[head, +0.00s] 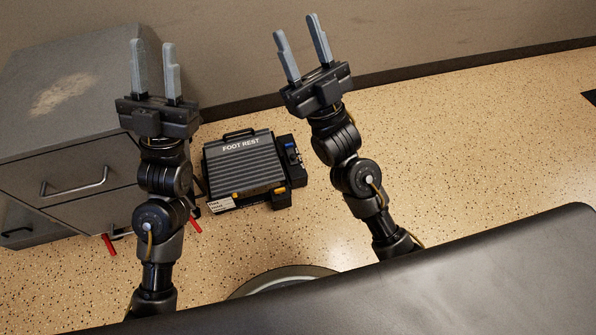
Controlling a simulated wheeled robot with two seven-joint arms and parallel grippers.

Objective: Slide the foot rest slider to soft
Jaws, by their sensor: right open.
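The foot rest (243,168) is a dark ribbed box lettered "FOOT REST", lying on the floor between my two arms. A black side unit with a small blue part (291,154) runs along its right side; this may be the slider, but its marks are too small to read. My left gripper (154,66) is open and empty, up and to the left of the foot rest in the picture. My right gripper (302,44) is open and empty, above and right of the foot rest in the picture. Neither gripper touches the foot rest.
A grey drawer cabinet (70,100) stands at the left, close to my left arm. Red-ended parts (195,224) show near its base. A wall (420,40) runs along the back. A dark padded edge (450,280) crosses the front.

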